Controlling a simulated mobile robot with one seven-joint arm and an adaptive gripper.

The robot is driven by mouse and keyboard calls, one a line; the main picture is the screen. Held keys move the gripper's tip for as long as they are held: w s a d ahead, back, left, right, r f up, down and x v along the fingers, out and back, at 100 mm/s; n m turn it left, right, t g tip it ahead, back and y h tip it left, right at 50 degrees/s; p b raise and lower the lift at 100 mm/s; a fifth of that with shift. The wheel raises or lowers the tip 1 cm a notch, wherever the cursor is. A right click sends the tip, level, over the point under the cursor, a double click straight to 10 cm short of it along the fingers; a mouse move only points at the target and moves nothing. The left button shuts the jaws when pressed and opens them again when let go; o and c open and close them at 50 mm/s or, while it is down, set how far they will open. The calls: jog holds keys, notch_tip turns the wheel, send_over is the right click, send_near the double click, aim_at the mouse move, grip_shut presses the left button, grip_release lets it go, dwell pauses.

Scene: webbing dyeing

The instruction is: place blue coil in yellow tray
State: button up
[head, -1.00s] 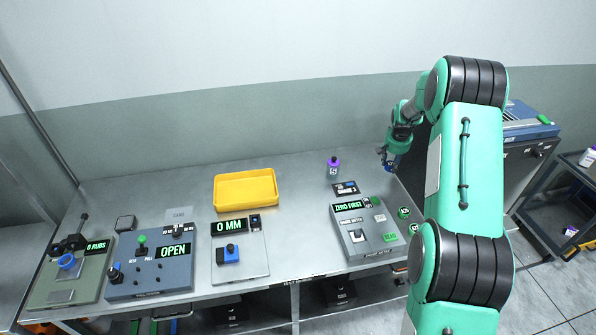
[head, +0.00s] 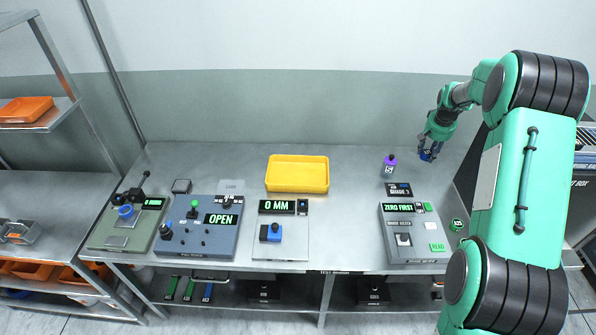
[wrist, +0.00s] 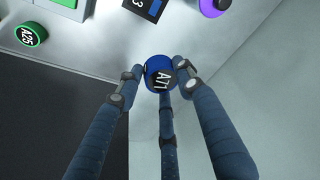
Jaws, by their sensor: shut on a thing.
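The blue coil (wrist: 160,73), marked A71, is between my gripper's fingers (wrist: 158,85) in the wrist view, and the fingers are closed around it. In the head view my gripper (head: 429,150) holds the blue coil (head: 427,155) at the back right of the bench, near its right end. Whether the coil touches the bench there I cannot tell. The yellow tray (head: 297,188) sits empty at the back middle of the bench, well to the left of my gripper.
A green coil (wrist: 30,34) marked A25 lies near the bench's edge.

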jog(key=w+a+n, duration=0.1)
jog(key=a, duration=0.3)
jog(key=w+a+n, duration=0.1)
jog(key=w+a, duration=0.1)
jog(key=a, duration=0.3)
jog(key=w+a+n+y, duration=0.1)
jog(key=a, duration=0.4)
jog(key=shift+w+a+f+n+b, duration=0.1)
jog(key=shift+w+f+n+b, duration=0.05)
jog(key=shift+n+b, duration=0.25)
jog(key=w+a+n, duration=0.2)
jog(key=a+n, duration=0.2)
jog(key=a, duration=0.9)
jog(key=n+g+y+b, duration=0.1)
jog(key=n+y+b, duration=0.2)
jog(key=n, duration=0.4)
send_over(287, 175)
jog(key=d, duration=0.1)
jog(key=f, duration=0.3)
jog(key=shift+s+f+p, duration=0.25)
jog(key=shift+s+p, duration=0.05)
jog(key=shift+s, duration=0.1)
jog(key=shift+f, duration=0.6)
jog(key=shift+c, duration=0.2)
jog(key=shift+f, duration=0.1)
jog(key=shift+f+b, duration=0.4)
jog(key=shift+f, duration=2.6)
jog(key=shift+f, duration=0.1)
jog(key=shift+f, duration=1.8)
